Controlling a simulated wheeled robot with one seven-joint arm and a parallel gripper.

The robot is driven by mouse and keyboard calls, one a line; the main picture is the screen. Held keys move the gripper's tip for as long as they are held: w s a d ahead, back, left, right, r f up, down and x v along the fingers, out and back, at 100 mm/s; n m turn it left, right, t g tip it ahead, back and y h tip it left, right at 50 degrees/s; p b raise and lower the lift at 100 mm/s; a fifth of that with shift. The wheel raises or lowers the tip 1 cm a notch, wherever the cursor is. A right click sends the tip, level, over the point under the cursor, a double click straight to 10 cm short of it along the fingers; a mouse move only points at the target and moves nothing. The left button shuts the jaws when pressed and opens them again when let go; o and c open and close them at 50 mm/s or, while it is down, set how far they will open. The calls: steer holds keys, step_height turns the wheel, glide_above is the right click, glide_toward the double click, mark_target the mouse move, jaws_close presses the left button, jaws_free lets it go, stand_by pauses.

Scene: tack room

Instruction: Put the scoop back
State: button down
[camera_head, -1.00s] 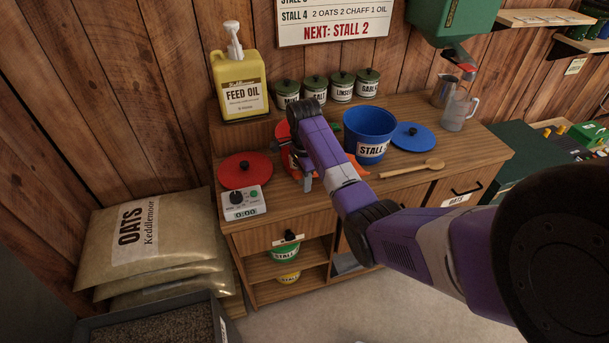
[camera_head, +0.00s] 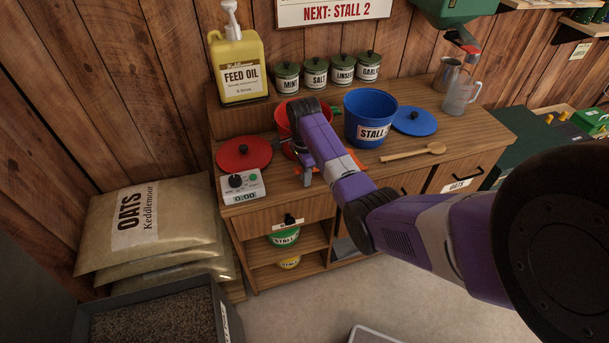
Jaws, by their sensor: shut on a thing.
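My purple arm reaches over the wooden counter (camera_head: 408,168), and my gripper (camera_head: 306,176) points down in front of the red bucket (camera_head: 287,117). The arm's wrist hides part of the bucket and most of the jaws. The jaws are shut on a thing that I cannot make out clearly. Orange-red material (camera_head: 356,160) shows to the right of the wrist, low over the counter; whether it is held or resting there I cannot tell. I cannot pick out a scoop with certainty.
A blue bucket (camera_head: 370,106) stands right of my wrist, with a blue lid (camera_head: 414,121) and wooden spoon (camera_head: 412,152) nearby. A red lid (camera_head: 243,154) and scale (camera_head: 240,187) are left. A grain bin (camera_head: 150,318) and oat sacks (camera_head: 150,228) are lower left.

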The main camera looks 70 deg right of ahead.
steer(key=c, duration=1.2)
jaws_free()
steer(key=shift+r, duration=0.15)
step_height(320, 180, up, 8)
steer(key=shift+f+b, duration=0.2)
steer(key=shift+b, duration=0.3)
